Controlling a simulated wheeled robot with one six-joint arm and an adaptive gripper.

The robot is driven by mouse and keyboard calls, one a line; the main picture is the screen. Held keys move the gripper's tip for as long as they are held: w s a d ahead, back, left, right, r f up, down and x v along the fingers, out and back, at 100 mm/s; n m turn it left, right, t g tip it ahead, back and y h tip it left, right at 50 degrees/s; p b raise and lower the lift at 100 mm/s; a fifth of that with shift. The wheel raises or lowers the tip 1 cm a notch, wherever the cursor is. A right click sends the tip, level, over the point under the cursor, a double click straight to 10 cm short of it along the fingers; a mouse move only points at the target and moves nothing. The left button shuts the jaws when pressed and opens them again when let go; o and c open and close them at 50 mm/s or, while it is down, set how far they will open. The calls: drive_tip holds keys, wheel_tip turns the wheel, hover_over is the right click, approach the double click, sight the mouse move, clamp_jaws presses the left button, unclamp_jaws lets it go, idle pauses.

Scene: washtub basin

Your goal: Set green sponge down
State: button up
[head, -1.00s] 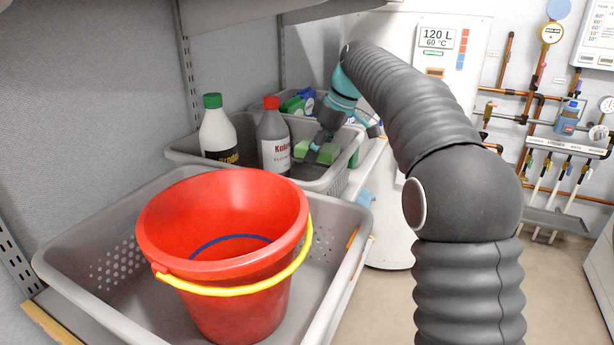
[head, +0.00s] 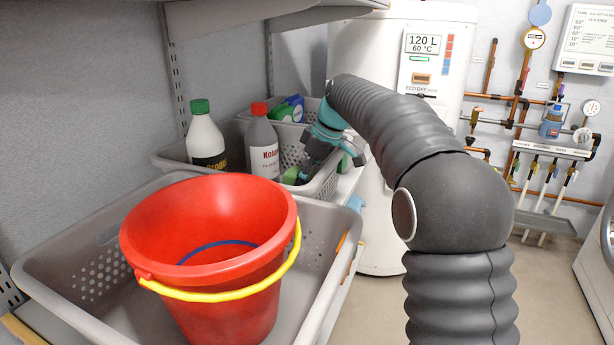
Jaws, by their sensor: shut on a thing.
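The green sponge (head: 290,176) shows as a small green patch low in the grey basket at the back, right of the grey bottle. My gripper (head: 306,172), with teal and dark parts, points down over the right part of that basket and is shut on the sponge. The gripper hides most of the sponge, so I cannot tell whether it touches the basket floor. Another green patch (head: 345,165) shows right of the gripper by the basket's rim; I cannot tell what it belongs to.
A white bottle with green cap (head: 206,140) and a grey bottle with red cap (head: 262,145) stand in the back basket (head: 172,158). A red bucket (head: 210,240) stands in the front grey basket (head: 75,285). Blue and green packs (head: 288,108) sit farther back. A shelf hangs above.

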drive_tip(key=shift+f, duration=0.45)
drive_tip(key=o, duration=1)
drive_tip(key=shift+s+f, duration=0.1)
drive_tip(key=shift+f, duration=0.05)
drive_tip(key=shift+r, duration=0.55)
drive_tip(key=p+v, duration=0.2)
drive_tip(key=v, duration=1)
drive_tip(key=shift+r, duration=0.35)
